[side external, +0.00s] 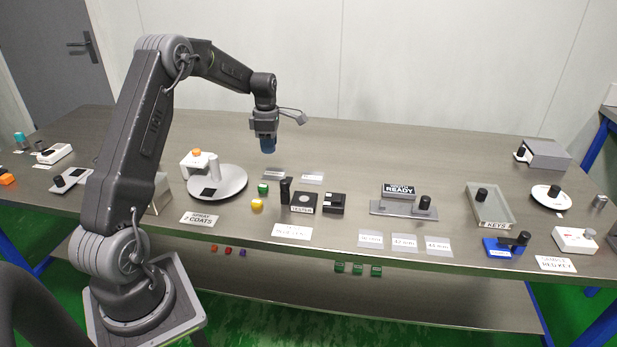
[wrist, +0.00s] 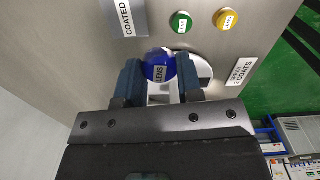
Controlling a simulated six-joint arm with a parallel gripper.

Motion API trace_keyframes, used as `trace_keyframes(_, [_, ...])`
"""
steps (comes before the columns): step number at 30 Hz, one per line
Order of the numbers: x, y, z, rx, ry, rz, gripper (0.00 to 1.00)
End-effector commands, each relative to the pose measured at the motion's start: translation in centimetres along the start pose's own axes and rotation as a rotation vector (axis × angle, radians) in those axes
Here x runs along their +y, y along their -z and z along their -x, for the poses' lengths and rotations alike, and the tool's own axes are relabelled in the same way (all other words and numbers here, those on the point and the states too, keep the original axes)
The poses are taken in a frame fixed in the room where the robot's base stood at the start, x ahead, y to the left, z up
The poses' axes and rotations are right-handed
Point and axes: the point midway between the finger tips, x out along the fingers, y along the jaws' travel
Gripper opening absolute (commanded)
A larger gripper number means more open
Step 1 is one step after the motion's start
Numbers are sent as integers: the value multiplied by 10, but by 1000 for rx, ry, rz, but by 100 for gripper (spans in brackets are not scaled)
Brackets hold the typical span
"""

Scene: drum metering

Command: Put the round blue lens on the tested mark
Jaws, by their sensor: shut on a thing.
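The round blue lens (wrist: 158,66), with a LENS label on its face, is between the two fingers of my gripper (wrist: 157,82) in the wrist view. In the side view my gripper (side external: 267,147) is shut and held well above the bench, behind and right of the white round stand. Two grey label plates lie below it to the right: the left one (side external: 274,174) appears to be the plate reading COATED (wrist: 125,14) in the wrist view. The writing on the right plate (side external: 312,178) is too small to read, so I cannot tell whether it is the tested mark.
A green piece (side external: 263,188) and a yellow piece (side external: 257,204) lie in front of the plates. The white round stand (side external: 232,184) carries an upright post. The tester (side external: 303,202) and a black post (side external: 285,190) stand to the right. Bare bench lies behind the plates.

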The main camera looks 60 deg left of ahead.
Motion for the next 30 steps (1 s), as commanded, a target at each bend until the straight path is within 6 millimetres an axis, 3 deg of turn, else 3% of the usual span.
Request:
trace_keyframes(4, [26, -3, -7, 0, 1, 89, 8])
trace_keyframes(11, [38, -14, -16, 0, 2, 140, 8])
trace_keyframes(24, [42, -103, -70, 0, 1, 139, 8])
trace_keyframes(30, [44, -120, -80, -1, 0, 141, 8])
